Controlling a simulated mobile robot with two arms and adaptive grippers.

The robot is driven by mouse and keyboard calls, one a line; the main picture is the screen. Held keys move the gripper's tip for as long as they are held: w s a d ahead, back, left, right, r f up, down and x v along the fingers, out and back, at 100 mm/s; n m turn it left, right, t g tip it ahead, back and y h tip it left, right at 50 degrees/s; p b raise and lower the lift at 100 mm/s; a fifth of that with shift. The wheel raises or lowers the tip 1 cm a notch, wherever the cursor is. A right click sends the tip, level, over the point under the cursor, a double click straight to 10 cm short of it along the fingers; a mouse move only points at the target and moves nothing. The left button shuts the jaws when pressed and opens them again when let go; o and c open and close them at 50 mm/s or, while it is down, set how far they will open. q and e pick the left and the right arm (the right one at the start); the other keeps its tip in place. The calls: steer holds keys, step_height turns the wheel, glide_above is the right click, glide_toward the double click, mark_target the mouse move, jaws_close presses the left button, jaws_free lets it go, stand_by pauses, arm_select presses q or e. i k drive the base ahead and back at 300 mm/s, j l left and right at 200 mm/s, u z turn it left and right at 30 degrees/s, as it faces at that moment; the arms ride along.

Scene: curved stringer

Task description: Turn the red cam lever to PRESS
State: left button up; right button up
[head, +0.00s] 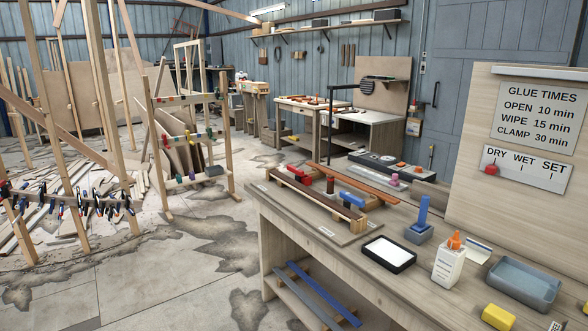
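A wooden clamping jig (312,204) lies on the workbench, left of the bench's middle. A red part (302,178) sits on it near its left half, with a smaller dark red upright piece (329,184) just to its right. A blue part (351,199) lies on the jig's right end. I cannot tell which red piece is the cam lever, and no PRESS marking is readable. Neither of my grippers is in view.
On the workbench (345,262) stand a black-framed white pad (389,254), a blue upright tool in a holder (421,218), a glue bottle (449,263), a grey tray (522,284) and a yellow sponge (498,318). A glue-times sign (541,115) hangs behind.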

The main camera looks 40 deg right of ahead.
mark_target(300, 173)
steer(key=z, duration=0.5)
steer(key=i+j+z, duration=0.95)
steer(key=j, duration=0.25)
steer(key=i+j, duration=0.15)
steer(key=j, duration=0.15)
steer(key=i+j, duration=0.2)
steer(key=j, duration=0.15)
steer(key=i+j, duration=0.15)
steer(key=j, duration=0.15)
steer(key=i+j, duration=0.15)
steer(key=j, duration=0.2)
